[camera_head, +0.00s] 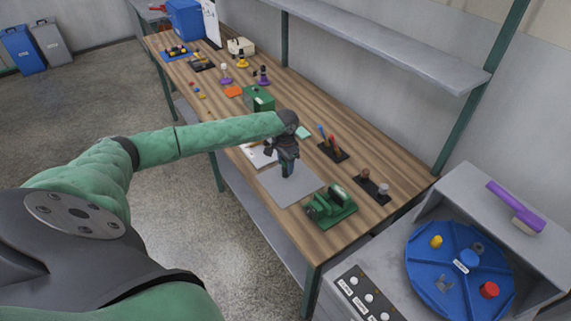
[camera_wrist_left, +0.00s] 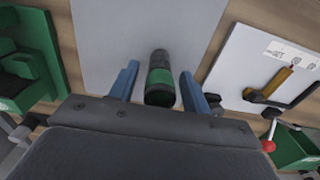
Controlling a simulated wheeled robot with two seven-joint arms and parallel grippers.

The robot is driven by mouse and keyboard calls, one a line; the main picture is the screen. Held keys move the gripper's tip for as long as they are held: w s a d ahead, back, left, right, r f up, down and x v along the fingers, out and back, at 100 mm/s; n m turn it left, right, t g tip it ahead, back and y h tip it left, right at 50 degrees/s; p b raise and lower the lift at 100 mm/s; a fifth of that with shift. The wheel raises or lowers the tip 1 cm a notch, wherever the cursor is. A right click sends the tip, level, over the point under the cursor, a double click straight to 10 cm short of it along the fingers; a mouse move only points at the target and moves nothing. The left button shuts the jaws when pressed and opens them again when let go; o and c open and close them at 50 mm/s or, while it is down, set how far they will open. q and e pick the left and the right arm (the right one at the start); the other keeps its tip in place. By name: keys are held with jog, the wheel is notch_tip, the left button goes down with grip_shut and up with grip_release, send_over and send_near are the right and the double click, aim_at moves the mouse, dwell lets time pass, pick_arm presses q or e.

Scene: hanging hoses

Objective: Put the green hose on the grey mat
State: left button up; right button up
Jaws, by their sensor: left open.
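The grey mat (camera_head: 272,184) lies flat near the front edge of the wooden bench. It also fills the upper middle of the left wrist view (camera_wrist_left: 105,30). A short dark cylinder with a green band, apparently the green hose (camera_wrist_left: 160,78), is at the mat in the left wrist view. My left gripper (camera_head: 287,170) is over the mat, pointing down. Its blue fingers (camera_wrist_left: 158,88) are open, one on each side of the hose, with gaps visible. In the head view the gripper largely hides the hose. My right gripper is in neither view.
A green vise-like device (camera_head: 330,206) stands right of the mat. A white board (camera_wrist_left: 262,60) with a yellow-handled tool lies on its other side. A green box (camera_head: 258,98), a screwdriver rack (camera_head: 333,150) and a small dark tray (camera_head: 372,190) stand farther back. A blue turntable (camera_head: 440,270) is at right.

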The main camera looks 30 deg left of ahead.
pick_arm(q)
notch_tip(320, 180, up, 4)
jog(key=p, duration=0.2)
jog(key=shift+f+p, duration=0.25)
jog(key=shift+p, duration=0.15)
notch_tip(320, 180, up, 5)
jog(key=p, duration=0.3)
jog(key=shift+r, duration=1.05)
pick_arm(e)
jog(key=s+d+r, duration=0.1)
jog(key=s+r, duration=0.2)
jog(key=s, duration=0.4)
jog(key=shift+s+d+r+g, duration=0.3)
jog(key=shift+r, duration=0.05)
